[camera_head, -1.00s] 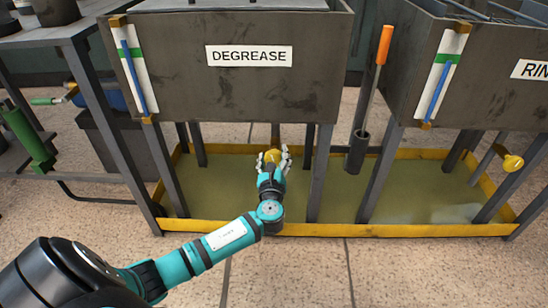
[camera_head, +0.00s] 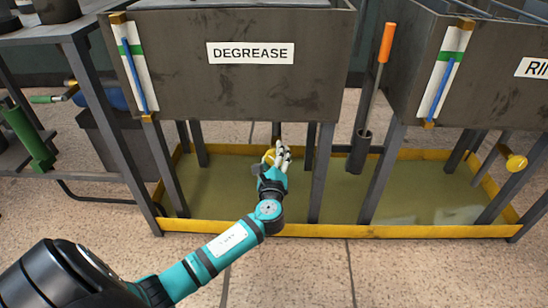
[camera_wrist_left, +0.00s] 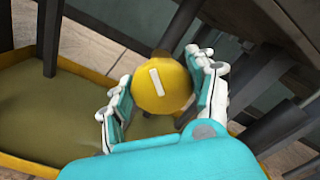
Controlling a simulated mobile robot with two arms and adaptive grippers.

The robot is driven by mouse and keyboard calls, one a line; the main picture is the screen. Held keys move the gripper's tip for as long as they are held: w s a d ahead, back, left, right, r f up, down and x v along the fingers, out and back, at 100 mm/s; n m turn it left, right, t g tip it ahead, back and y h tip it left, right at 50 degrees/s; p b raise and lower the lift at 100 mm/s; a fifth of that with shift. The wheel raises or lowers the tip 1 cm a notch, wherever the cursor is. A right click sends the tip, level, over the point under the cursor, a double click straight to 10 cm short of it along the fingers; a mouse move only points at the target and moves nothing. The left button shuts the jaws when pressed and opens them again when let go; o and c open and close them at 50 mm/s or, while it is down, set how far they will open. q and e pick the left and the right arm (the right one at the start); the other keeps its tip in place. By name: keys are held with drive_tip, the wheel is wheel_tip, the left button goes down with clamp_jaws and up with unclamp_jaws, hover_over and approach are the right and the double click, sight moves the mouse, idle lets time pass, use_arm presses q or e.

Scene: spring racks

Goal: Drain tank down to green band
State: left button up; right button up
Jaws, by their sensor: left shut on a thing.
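The grey tank labelled DEGREASE (camera_head: 185,80) stands on legs over a shallow tray. Its sight gauge (camera_head: 137,80) is a white strip with a green band (camera_head: 134,50) near the top. The blue liquid column (camera_head: 137,85) seems to reach slightly above the band. A round yellow valve knob (camera_head: 267,157) is under the tank; the wrist view shows its face (camera_wrist_left: 163,95) with a slanted white mark. My left gripper (camera_head: 276,158) is shut on this knob, with fingers on both sides in the wrist view (camera_wrist_left: 160,90). My right gripper is not in view.
A yellow-rimmed tray (camera_head: 330,231) holds greenish liquid below. A second tank (camera_head: 480,98) with its own gauge and yellow knob (camera_head: 516,162) stands right. An orange-handled tool (camera_head: 386,45) stands in a holder between the tanks. Tank legs flank my gripper.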

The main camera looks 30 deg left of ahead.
use_arm(q)
drive_tip(key=o, duration=1.1)
drive_tip(key=shift+o, duration=0.2)
drive_tip(key=v, duration=1.2)
drive_tip(key=shift+a, duration=0.1)
